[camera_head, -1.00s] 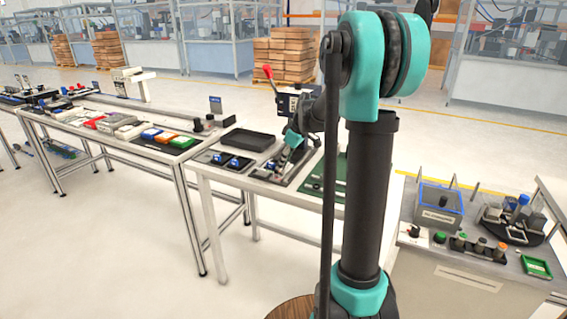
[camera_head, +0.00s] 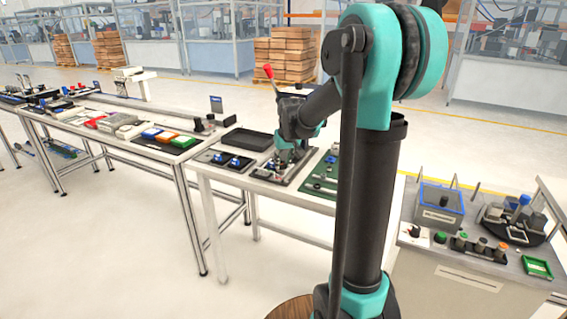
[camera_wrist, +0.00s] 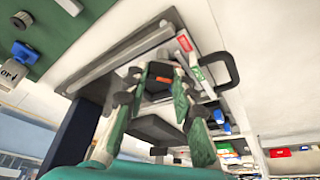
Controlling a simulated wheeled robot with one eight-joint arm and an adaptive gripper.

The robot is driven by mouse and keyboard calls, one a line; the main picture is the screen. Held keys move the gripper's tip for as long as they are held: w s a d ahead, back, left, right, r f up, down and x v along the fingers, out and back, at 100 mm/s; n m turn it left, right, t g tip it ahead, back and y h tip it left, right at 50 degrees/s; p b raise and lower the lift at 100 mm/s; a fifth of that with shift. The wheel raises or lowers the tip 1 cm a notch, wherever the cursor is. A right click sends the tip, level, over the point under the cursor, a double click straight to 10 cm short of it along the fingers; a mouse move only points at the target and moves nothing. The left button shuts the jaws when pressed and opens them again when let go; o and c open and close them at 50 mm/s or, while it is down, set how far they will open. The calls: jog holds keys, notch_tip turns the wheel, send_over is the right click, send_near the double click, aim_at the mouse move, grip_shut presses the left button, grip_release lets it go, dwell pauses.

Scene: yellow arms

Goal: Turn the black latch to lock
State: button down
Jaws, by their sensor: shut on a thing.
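In the wrist view, the green fingers of my gripper (camera_wrist: 162,82) close on a small black part (camera_wrist: 159,70) with an orange mark, which looks like the black latch. It sits over a silvery panel (camera_wrist: 133,71) with a dark frame. The fingers hide part of it, so I cannot tell its exact angle. In the head view, my gripper (camera_head: 287,166) is low over the same panel (camera_head: 267,174) on the white table, and the latch is hidden behind it.
A black handle (camera_wrist: 222,70) stands out at the panel's right in the wrist view. In the head view, blue-topped fixtures (camera_head: 226,159) and a black tray (camera_head: 248,139) lie left of my gripper, a green board (camera_head: 322,177) right.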

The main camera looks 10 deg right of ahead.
jog(key=m+h, duration=0.1)
jog(key=m, duration=0.3)
jog(key=shift+a+m+h, duration=0.2)
jog(key=shift+m+h, duration=0.1)
jog(key=shift+h, duration=0.1)
jog(key=shift+m+g+h, duration=0.4)
jog(key=shift+m+h, duration=0.3)
jog(key=shift+m, duration=1.3)
jog(key=c, duration=1.2)
grip_release()
jog(key=shift+v, duration=4)
